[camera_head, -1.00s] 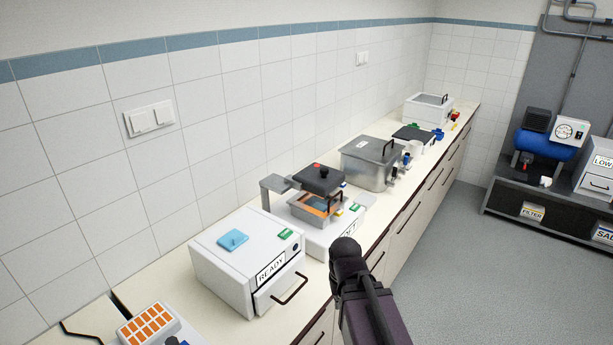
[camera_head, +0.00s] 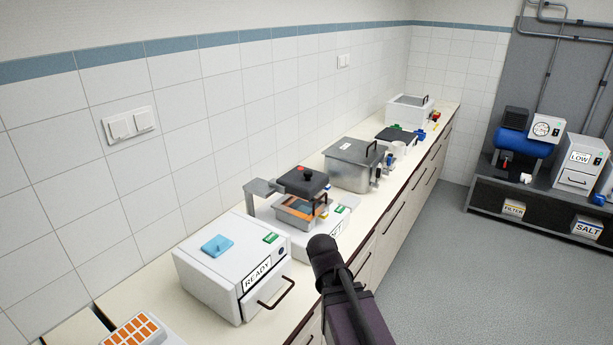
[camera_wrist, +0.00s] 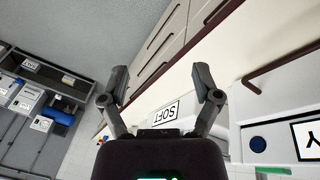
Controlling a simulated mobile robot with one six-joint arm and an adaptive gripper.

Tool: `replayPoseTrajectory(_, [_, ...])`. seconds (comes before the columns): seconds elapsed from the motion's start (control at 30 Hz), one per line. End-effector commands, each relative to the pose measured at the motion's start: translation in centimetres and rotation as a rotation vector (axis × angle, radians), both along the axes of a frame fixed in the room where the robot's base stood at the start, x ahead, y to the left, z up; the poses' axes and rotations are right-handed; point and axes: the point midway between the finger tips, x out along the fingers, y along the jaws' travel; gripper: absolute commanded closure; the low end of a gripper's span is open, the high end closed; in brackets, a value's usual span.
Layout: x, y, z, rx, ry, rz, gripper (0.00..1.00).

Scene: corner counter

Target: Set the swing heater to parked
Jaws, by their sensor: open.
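The swing heater looks to be the dark square head (camera_head: 303,181) with a red knob on top, on a grey arm and post (camera_head: 262,188). The head sits over a metal tray with orange contents (camera_head: 297,212) on a white base (camera_head: 330,224). In the wrist view a label reading SOFT (camera_wrist: 168,113) shows on a white housing. My gripper (camera_wrist: 160,88) is open and empty in the wrist view, its two fingers spread apart. My arm shows in the head view in front of the counter; the fingers themselves are hidden there.
A white box labelled READY (camera_head: 225,275) with a dark handle stands left of the heater. A steel bath (camera_head: 352,170) stands beyond it. An orange-celled block (camera_head: 130,332) is at the near left. Floor right of the counter (camera_head: 460,270) is clear.

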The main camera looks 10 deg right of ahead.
Motion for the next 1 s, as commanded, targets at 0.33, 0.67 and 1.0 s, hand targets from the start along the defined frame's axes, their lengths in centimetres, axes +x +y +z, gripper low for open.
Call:
replayPoseTrajectory(0.33, [9.8,-2.6,3.1,-0.289,-0.401,-0.217,0.19])
replayPoseTrajectory(0.67, [18.4,-1.3,8.5,-0.412,-0.850,-0.267,0.19])
replayPoseTrajectory(1.0, [25.3,3.9,13.7,-0.377,-1.244,-0.172,0.19])
